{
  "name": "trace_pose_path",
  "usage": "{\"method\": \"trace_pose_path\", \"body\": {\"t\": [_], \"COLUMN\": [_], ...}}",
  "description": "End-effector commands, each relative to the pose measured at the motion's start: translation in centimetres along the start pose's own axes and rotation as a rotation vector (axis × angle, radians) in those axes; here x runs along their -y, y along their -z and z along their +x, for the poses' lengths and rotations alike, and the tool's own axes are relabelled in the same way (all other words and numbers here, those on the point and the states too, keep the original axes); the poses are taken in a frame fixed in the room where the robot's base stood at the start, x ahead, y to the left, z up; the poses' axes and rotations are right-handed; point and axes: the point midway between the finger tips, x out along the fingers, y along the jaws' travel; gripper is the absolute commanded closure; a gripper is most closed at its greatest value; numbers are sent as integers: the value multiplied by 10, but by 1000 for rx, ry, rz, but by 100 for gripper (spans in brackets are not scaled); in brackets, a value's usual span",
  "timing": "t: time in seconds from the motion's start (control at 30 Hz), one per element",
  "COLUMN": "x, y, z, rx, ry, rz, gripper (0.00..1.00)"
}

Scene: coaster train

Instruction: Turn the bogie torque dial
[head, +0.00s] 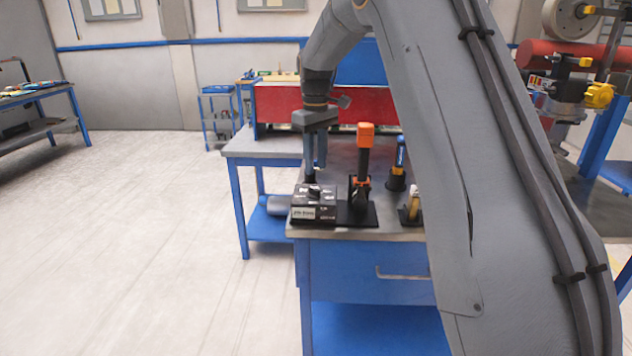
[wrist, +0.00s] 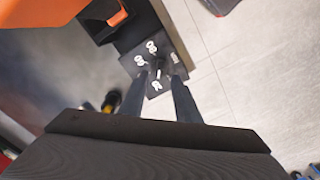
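The dial box (head: 314,206) is a black box on the near left corner of the workbench. It has white markings on top and a pale label on its front. In the wrist view its dark top (wrist: 139,62) carries white symbols around a small dial knob (wrist: 158,68). My gripper (head: 315,172) points down just above the box. In the wrist view my gripper (wrist: 157,82) has its fingers apart, one on each side of the knob's line. It holds nothing. I cannot tell whether the fingertips touch the box or knob.
A lever with an orange handle (head: 366,136) stands close to the right of the box. A black stand with a blue top (head: 398,165) is farther back. A red panel (head: 285,105) lies behind. The floor (head: 150,240) to the left is clear.

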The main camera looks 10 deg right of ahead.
Motion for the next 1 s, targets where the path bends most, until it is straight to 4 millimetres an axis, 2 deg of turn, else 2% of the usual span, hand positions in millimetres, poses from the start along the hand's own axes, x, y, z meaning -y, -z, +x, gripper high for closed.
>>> {"method": "trace_pose_path", "body": {"t": [0.3,0.5,0.87,1.0], "x": [1,1,0,0], "y": [-1,-1,0,0], "z": [46,67,73,73], "rx": [2,1,-1,-1], "ry": [1,1,-1,-1], "rz": [1,1,2,2], "gripper": [70,70,70,94]}}
